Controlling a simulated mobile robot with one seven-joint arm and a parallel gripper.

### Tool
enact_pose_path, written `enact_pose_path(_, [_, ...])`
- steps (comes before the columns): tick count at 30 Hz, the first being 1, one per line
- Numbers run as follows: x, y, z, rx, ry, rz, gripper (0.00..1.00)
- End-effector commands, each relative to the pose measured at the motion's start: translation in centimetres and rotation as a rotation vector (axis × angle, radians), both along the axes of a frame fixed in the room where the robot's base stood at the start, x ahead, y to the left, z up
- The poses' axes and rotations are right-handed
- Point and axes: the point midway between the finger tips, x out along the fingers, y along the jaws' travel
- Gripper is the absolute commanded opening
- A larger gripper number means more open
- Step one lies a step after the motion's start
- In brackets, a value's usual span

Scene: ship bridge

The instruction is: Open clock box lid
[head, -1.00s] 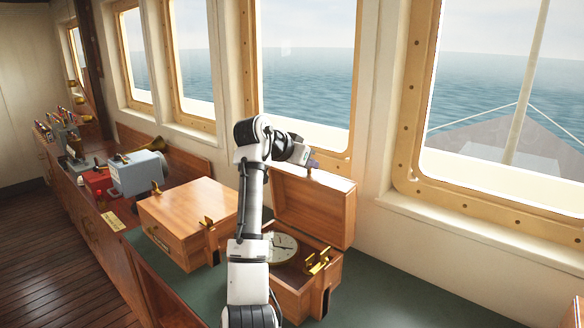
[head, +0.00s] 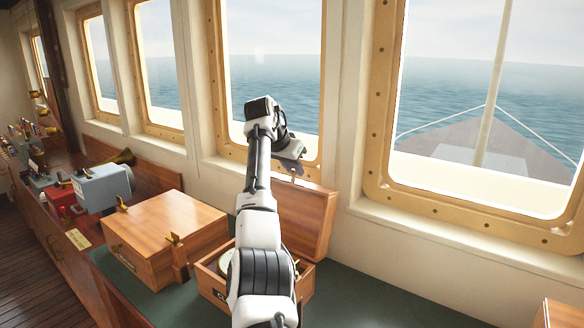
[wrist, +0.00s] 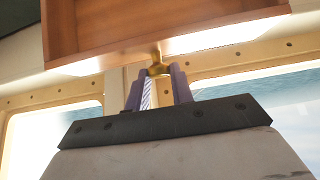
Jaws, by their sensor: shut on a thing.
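The wooden clock box (head: 212,284) stands on the counter, with its lid (head: 308,218) raised and tilted back toward the window wall. A round clock (head: 225,264) shows partly inside; my arm hides much of the box. My gripper (head: 295,168) is at the top edge of the raised lid. In the wrist view, my gripper's purple fingers (wrist: 160,72) are shut on a small brass catch (wrist: 157,60) at the edge of the lid (wrist: 150,28).
A closed wooden box (head: 160,230) stands just left of the clock box. A blue-grey device (head: 102,188) and a red object (head: 62,200) sit farther left. Window frames (head: 372,160) rise close behind the lid.

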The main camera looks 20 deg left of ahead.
Motion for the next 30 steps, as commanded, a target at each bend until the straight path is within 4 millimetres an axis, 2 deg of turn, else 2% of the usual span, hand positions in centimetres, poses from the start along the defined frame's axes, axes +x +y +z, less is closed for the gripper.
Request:
enact_pose_path(1, [0.1,-0.1,0.8,0.005,-0.017,0.0,0.0])
enact_pose_path(11, [0.2,-0.1,0.9,0.007,-0.017,0.0,0.0])
enact_pose_path(12, [0.2,-0.1,0.9,0.007,-0.017,0.0,0.24])
enact_pose_path(17, [0.1,-0.1,0.7,0.005,-0.013,0.001,0.44])
enact_pose_path(25, [0.1,0.0,0.4,0.004,-0.006,0.0,0.44])
enact_pose_path(30, [-0.7,0.3,1.4,0.005,-0.007,0.001,0.44])
